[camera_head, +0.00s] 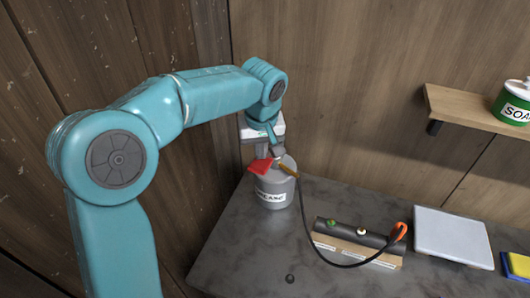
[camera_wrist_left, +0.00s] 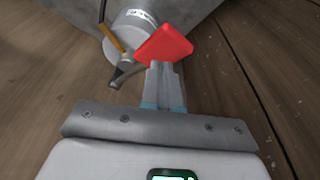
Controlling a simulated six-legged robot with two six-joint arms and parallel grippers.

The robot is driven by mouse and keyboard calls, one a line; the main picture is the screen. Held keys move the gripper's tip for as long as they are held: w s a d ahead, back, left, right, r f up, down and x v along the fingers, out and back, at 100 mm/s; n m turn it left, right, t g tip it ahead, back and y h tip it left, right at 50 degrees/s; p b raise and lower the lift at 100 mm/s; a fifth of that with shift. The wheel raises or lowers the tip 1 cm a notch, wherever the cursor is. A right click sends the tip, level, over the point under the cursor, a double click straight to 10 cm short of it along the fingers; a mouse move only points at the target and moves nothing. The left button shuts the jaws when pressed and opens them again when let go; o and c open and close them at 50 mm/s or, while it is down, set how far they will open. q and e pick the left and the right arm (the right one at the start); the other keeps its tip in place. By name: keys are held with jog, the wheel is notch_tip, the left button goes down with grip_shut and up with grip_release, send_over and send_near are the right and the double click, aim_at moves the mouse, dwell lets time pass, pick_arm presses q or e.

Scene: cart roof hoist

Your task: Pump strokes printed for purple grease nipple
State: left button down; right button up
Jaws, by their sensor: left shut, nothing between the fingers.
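A grey grease can (camera_head: 274,190) with a white, partly legible label stands at the table's back left. A red flat paddle (camera_head: 260,166) sits over its top; it also shows in the wrist view (camera_wrist_left: 165,45). My left gripper (camera_head: 272,150) is shut and empty, its fingertips (camera_wrist_left: 163,68) right at the red paddle's edge; I cannot tell whether they touch. A dark cylinder (camera_head: 350,232) carries a green nipple (camera_head: 331,223) and a pale one (camera_head: 362,231). I see no purple nipple.
The cylinder rests on a wooden block (camera_head: 335,246) with small, unreadable white labels. A pale slab (camera_head: 452,236) and blue and yellow pieces (camera_head: 518,266) lie to the right. A shelf (camera_head: 460,107) holds a green soap tub (camera_head: 514,104). The table's front left is mostly clear.

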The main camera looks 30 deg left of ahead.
pick_arm(q)
notch_tip(320, 180, down, 9)
jog(key=b, duration=0.7)
notch_tip(320, 180, up, 9)
jog(key=p, duration=0.7)
notch_tip(320, 180, up, 6)
jog(key=p, duration=0.4)
jog(key=shift+p, duration=0.4)
dwell(0.6)
